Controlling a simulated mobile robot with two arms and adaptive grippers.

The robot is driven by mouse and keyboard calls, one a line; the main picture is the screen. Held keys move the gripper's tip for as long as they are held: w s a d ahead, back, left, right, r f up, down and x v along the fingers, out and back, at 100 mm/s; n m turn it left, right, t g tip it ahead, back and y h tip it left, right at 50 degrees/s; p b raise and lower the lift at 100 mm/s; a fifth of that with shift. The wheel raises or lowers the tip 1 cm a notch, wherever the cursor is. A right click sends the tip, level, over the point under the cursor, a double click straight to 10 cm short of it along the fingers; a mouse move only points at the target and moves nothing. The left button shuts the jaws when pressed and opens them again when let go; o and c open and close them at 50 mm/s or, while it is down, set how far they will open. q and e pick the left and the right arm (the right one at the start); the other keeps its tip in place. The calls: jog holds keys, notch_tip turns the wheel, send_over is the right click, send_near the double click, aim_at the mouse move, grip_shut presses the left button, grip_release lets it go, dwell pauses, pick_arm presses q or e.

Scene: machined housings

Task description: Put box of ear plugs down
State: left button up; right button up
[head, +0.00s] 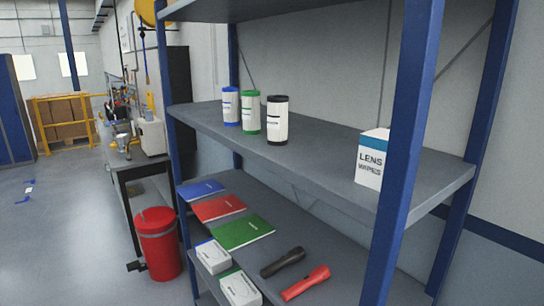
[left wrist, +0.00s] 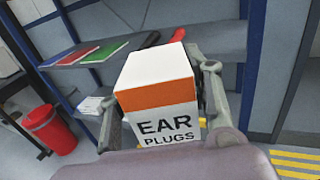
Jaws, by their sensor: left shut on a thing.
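The box of ear plugs (left wrist: 160,118) is white with an orange band and dark "EAR PLUGS" lettering. In the left wrist view my left gripper (left wrist: 160,86) is shut on it, one finger on each side. The box is held in the air, with shelving beyond it. Neither the box nor either gripper shows in the head view.
A blue-posted shelf unit has a middle shelf (head: 320,148) with several canisters and a lens wipes box (head: 372,158). Between them is free room. The lower shelf holds notebooks (head: 243,232), small boxes and two flashlights (head: 305,283). A red bin (head: 158,245) stands left.

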pick_arm(q)
jog(key=s, duration=0.2)
jog(key=shift+s+a, duration=0.15)
jog(key=shift+s, duration=0.25)
jog(key=shift+a+r+y, duration=0.1)
jog(key=shift+y, duration=0.2)
jog(key=shift+w+a+r+n+t+y, duration=0.1)
jog(key=shift+w+r+n+t+y, duration=0.25)
jog(key=shift+n+y, duration=0.3)
jog(key=shift+w+a+r+n+t+y, duration=0.1)
jog(key=shift+n+t+y, duration=0.35)
jog(key=shift+n+y, duration=0.15)
jog(key=shift+w+a+r+n+t+y, duration=0.25)
jog(key=shift+n+y, duration=0.4)
jog(key=shift+y, duration=0.35)
jog(key=shift+w+a+r+n+t+y, duration=0.2)
jog(key=shift+w+a+n+y, duration=0.15)
jog(key=shift+n+y, duration=0.5)
jog(key=shift+w+a+r+n+t+y, duration=0.25)
jog(key=shift+n+y, duration=0.2)
jog(key=shift+y, duration=0.75)
notch_tip(320, 180, down, 4)
jog(key=b, duration=0.4)
jog(key=shift+a, duration=0.15)
pick_arm(e)
notch_tip(320, 180, down, 4)
jog(key=shift+f, duration=0.1)
jog(key=shift+c, duration=0.4)
